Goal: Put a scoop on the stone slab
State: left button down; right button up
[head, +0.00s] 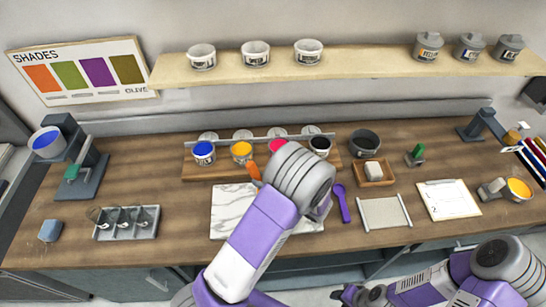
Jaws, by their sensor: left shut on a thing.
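The stone slab (225,208) is a white, grey-veined plate on the bench, largely covered by my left arm. My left gripper (260,184) is mostly hidden behind its own wrist. It appears shut on an orange scoop (253,170), whose end shows just left of the wrist, above the slab's back edge and in front of the yellow pot. Whether the scoop carries anything cannot be seen. A purple scoop (342,203) lies right of the slab. My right gripper (356,295) is low at the bottom edge, away from the bench things; its jaws are unclear.
Blue (204,152), yellow (242,152), red (278,146) and black (320,146) pots stand in a wooden rack behind the slab. A grey compartment tray (127,223) is on the left. A pale mat (384,213) and a paper sheet (449,200) lie right.

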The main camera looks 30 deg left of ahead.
pick_arm(q)
jog(key=shift+s+f+b, duration=0.35)
jog(key=shift+f+b, duration=0.25)
jog(key=shift+b, duration=0.05)
jog(key=f+b, duration=0.1)
jog(key=f, duration=0.1)
jog(key=d+f+b, duration=0.1)
jog(key=f+b, duration=0.1)
jog(key=shift+w+f, duration=0.1)
jog(key=shift+f, duration=0.2)
jog(key=shift+a, duration=0.1)
jog(key=shift+f+b, duration=0.7)
jog(key=shift+b, duration=0.1)
dwell(0.9)
jog(key=shift+r, duration=0.1)
notch_tip(320, 180, up, 5)
jog(key=p, duration=0.4)
